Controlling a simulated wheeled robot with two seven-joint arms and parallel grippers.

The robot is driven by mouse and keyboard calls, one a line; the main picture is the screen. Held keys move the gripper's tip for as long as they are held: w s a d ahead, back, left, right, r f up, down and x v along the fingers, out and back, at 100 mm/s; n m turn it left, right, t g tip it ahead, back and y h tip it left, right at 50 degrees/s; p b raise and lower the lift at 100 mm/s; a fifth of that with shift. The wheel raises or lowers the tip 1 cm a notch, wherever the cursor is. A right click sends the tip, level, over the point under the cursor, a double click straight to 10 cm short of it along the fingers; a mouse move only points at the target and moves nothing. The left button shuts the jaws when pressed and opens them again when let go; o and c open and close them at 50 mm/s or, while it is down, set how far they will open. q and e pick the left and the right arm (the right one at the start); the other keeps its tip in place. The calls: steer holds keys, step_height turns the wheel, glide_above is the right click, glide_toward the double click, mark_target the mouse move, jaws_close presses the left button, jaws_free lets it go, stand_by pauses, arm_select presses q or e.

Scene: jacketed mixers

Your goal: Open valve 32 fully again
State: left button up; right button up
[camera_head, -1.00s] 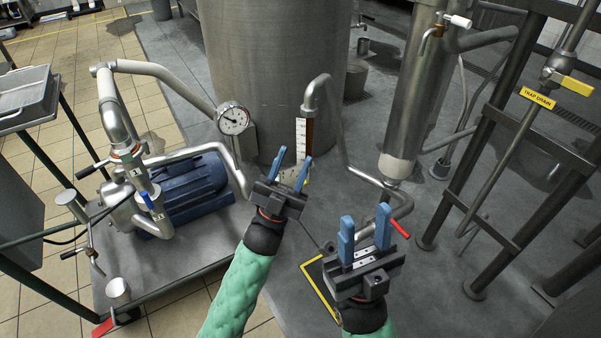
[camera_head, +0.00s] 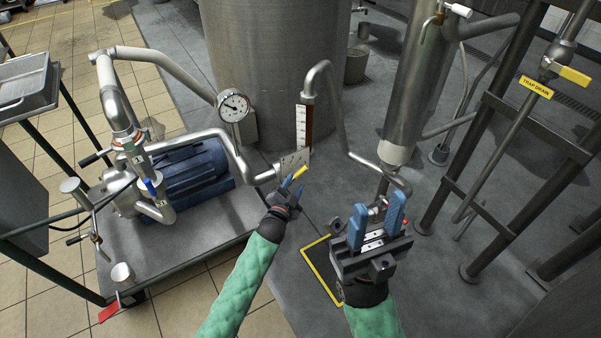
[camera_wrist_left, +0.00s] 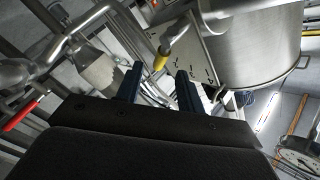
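No number 32 is legible on any valve. A short yellow handle (camera_head: 300,172) shows by a pale metal plate (camera_head: 291,161) at the foot of the tank. My left gripper (camera_head: 293,188) is open and close to this handle, on its near side. In the left wrist view the yellow handle (camera_wrist_left: 160,60) lies beyond and between the two separated fingers (camera_wrist_left: 157,88), and nothing is held. Whether a finger touches it cannot be told. My right gripper (camera_head: 377,220) is open and empty, with its fingers upward, over the floor to the right.
A pump cart (camera_head: 200,232) with a blue motor, pipes and blue valve handle (camera_head: 150,187) stands at left. A pressure gauge (camera_head: 233,106) is left of the tank (camera_head: 270,60). A steel frame (camera_head: 495,110) with a yellow-handled trap drain valve (camera_head: 575,76) stands at right.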

mark_target(299, 175)
arm_select(q)
steer(key=shift+b+x, duration=0.5)
steer(key=shift+x, duration=2.85)
steer(key=shift+c, duration=0.5)
jaws_close()
